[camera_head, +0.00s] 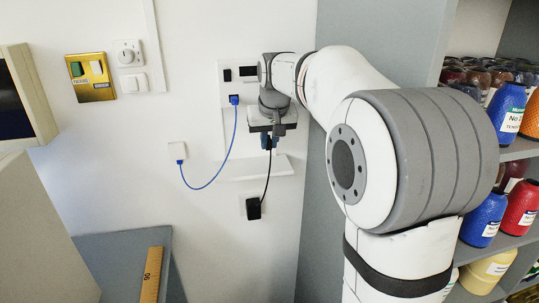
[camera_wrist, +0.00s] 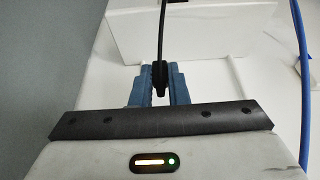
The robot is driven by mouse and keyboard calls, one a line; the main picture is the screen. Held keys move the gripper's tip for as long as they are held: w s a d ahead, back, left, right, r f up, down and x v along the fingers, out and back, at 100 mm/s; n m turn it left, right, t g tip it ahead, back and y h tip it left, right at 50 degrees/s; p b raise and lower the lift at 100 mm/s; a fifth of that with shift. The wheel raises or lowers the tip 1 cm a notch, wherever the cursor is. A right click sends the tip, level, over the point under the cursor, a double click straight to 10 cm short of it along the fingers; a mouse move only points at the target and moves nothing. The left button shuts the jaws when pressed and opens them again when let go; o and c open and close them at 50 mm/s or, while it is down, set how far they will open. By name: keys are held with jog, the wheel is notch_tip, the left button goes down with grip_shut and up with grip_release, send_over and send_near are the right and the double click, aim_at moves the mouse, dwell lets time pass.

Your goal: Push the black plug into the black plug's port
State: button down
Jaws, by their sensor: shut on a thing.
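My gripper (camera_wrist: 159,88) is shut on the black plug (camera_wrist: 159,77), which sits between its two blue fingers in the wrist view. The black cable runs away from the plug to the top of that view. In the head view my gripper (camera_head: 269,142) is in front of the white wall panel, and the plug is too small to make out there. The black cable hangs from it to a black block (camera_head: 253,208) lower on the wall. A small dark opening (camera_head: 227,75) shows at the panel's upper left; I cannot tell whether it is the black plug's port. My arm hides part of the panel.
A blue plug (camera_head: 234,99) sits in the panel, and its blue cable (camera_head: 213,178) loops left to a white wall box (camera_head: 177,151). A white ledge (camera_head: 262,169) juts out below my gripper. Shelves with paint bottles (camera_head: 508,107) stand at right.

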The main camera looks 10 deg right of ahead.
jog(key=s+a+r+b, duration=0.2)
jog(key=s+a+b, duration=0.2)
jog(key=s+a, duration=0.8)
jog(key=s, duration=0.3)
jog(key=shift+a+b, duration=0.25)
jog(key=shift+b, duration=0.05)
jog(key=shift+s, duration=0.1)
